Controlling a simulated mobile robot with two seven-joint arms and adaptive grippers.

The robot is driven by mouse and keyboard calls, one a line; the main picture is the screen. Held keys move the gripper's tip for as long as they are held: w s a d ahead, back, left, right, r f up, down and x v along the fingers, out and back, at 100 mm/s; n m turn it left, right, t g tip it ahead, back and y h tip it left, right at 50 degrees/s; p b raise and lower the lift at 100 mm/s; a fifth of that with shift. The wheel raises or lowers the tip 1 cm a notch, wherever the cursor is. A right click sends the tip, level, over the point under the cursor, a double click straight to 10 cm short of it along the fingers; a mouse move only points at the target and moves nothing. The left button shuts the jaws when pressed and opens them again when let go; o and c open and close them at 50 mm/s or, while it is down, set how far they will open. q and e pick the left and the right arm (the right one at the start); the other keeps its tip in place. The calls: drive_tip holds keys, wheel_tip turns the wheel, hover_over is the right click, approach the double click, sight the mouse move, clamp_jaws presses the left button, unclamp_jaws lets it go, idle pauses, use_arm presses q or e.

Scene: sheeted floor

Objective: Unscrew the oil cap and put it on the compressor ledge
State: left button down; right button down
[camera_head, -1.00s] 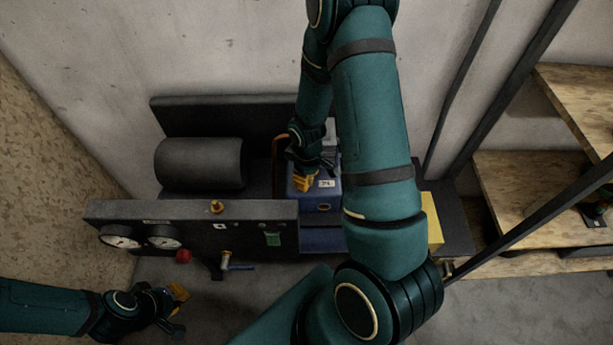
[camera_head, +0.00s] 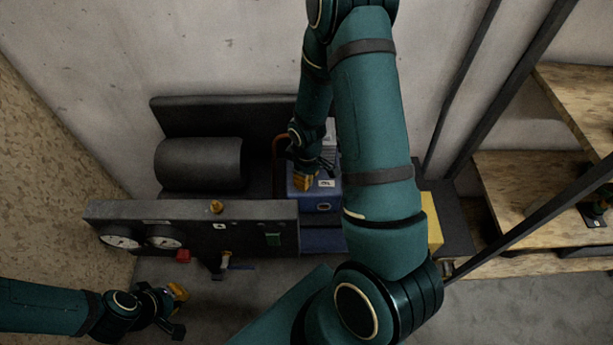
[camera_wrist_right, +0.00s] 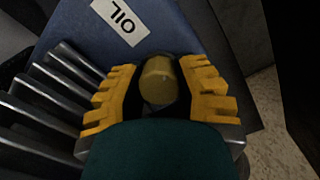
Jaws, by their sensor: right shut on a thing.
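The oil cap (camera_wrist_right: 158,80) is a round, brass-coloured knob on the blue compressor housing, beside a white OIL label (camera_wrist_right: 119,19). In the right wrist view the yellow fingers of my right gripper (camera_wrist_right: 159,92) stand on both sides of it, closed on it. In the head view my right gripper (camera_head: 304,181) points down at the top of the blue compressor block (camera_head: 322,207), and hides the cap there. I cannot tell whether the cap is still seated. My left gripper (camera_head: 178,305) is low at the left, away from the compressor; its finger opening is too small to judge.
A yellow block (camera_head: 431,221) is right of the compressor. Wooden shelves (camera_head: 520,195) and dark posts stand at the right.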

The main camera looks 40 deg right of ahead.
drive_tip(key=n, duration=0.7)
drive_tip(key=shift+t, duration=0.4)
drive_tip(key=n, duration=0.6)
drive_tip(key=shift+t, duration=0.3)
drive_tip(key=c, duration=1.7)
unclamp_jaws()
drive_tip(key=shift+w+a, duration=0.1)
clamp_jaws()
drive_tip(key=shift+r+p, duration=0.3)
drive_tip(key=shift+r+p, duration=0.3)
drive_tip(key=shift+r, duration=0.05)
drive_tip(key=shift+r+p, duration=0.3)
drive_tip(key=shift+r, duration=0.05)
drive_tip(key=shift+r+p, duration=1.45)
drive_tip(key=shift+r, duration=0.15)
